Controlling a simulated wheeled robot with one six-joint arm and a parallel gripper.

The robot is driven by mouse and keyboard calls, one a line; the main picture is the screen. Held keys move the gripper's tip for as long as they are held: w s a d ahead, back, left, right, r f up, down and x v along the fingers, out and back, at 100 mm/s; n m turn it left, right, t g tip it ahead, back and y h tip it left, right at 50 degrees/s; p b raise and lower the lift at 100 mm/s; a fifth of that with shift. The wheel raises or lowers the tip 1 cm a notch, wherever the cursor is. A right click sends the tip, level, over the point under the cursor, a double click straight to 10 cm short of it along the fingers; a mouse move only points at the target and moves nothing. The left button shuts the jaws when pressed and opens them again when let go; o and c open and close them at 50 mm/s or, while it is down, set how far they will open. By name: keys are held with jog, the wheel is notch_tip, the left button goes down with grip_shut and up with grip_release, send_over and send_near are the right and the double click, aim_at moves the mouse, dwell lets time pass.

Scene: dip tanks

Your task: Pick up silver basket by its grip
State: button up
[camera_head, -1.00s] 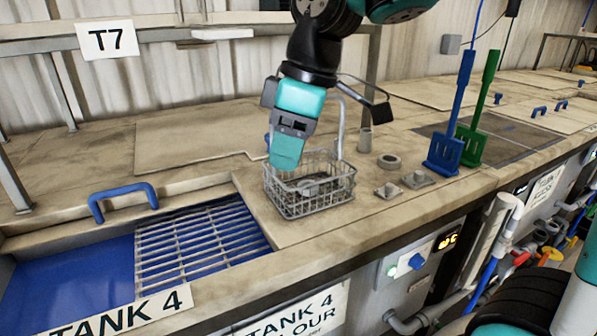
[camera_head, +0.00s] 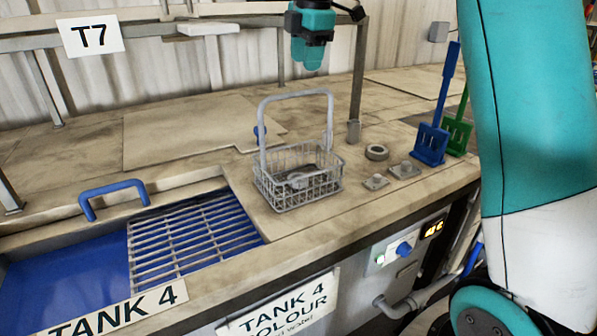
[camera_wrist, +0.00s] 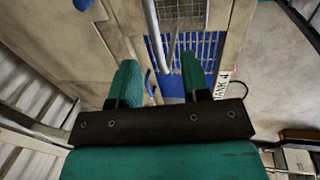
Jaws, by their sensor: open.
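The silver wire basket (camera_head: 298,186) stands upright on the counter beside the tank, with its tall grip (camera_head: 295,94) raised. Grey parts lie inside it. My gripper (camera_head: 308,68) hangs above and behind the basket, apart from the grip, with its fingers pointing down. In the wrist view the jaws of my gripper (camera_wrist: 158,85) are spread and nothing is between them. Part of the basket (camera_wrist: 183,12) shows at the top of the wrist view, and a grey bar of its grip (camera_wrist: 155,35) runs beyond the fingers.
An open tank with blue liquid (camera_head: 70,265) and a slatted rack (camera_head: 190,240) lies left of the basket. A blue handle (camera_head: 112,198) stands by it. Small grey fittings (camera_head: 376,152) and a blue paddle (camera_head: 432,140) are to the right. A post (camera_head: 358,80) rises behind.

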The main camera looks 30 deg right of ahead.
aim_at(298, 92)
jog(key=shift+w+a+f+p, duration=0.1)
jog(key=shift+w+f+p, duration=0.4)
jog(key=shift+f, duration=0.95)
jog(key=shift+w+f+p, duration=0.35)
jog(key=shift+f+p, duration=0.2)
jog(key=shift+f, duration=0.9)
jog(key=shift+w+a+f+p, duration=0.1)
jog(key=shift+w+f+p, duration=0.4)
jog(key=shift+f, duration=0.95)
grip_shut()
jog(key=shift+r, duration=0.15)
